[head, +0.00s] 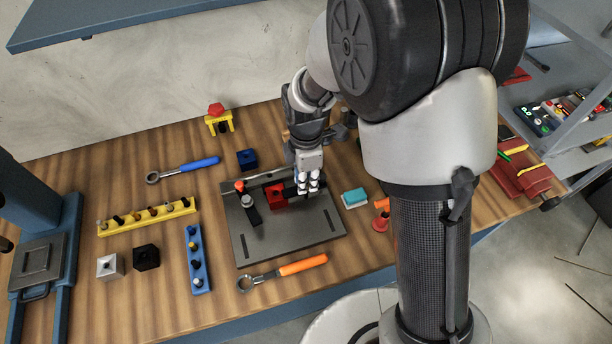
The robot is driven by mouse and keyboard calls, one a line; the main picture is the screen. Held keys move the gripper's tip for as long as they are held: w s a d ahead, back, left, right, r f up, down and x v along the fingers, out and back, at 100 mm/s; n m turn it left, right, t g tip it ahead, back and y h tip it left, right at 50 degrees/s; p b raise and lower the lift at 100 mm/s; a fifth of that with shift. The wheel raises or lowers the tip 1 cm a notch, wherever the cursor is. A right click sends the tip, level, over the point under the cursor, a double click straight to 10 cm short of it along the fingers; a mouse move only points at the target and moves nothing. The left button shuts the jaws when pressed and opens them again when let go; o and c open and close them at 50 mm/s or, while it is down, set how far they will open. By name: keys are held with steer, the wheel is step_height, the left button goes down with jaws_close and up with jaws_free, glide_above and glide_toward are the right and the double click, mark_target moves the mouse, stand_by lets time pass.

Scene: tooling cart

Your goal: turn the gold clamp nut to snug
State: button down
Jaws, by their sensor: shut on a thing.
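A dark fixture plate (292,238) lies on the wooden bench, with a red block (276,195) on it. A black clamp strap with an orange-red top (240,186) stands on the left of the block. A second dark clamp part (290,189) shows at the block's right side, mostly behind my fingers. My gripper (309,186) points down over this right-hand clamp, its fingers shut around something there. The gold clamp nut is not visible; the fingers cover the spot where the right clamp's nut sits.
An orange-handled wrench (285,272) lies in front of the plate and a blue-handled wrench (184,169) behind left. A teal-and-white block (354,197) and a red-orange part (381,219) stand close right. Yellow (148,217) and blue (197,260) peg racks stand left.

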steer(key=c, duration=1.5)
jaws_free()
steer(key=shift+o, duration=0.2)
step_height(320, 180, up, 12)
steer(key=s+d+r+m+t, duration=0.2)
steer(key=s+d+r+m, duration=0.6)
steer(key=s+r+m, duration=0.15)
steer(key=s+d+m+t, duration=0.2)
steer(key=s+d+m, duration=0.2)
steer(key=s+m, duration=0.6)
steer(key=shift+r+m+t, duration=0.15)
steer(key=shift+m+t, duration=0.15)
steer(key=shift+m, duration=0.15)
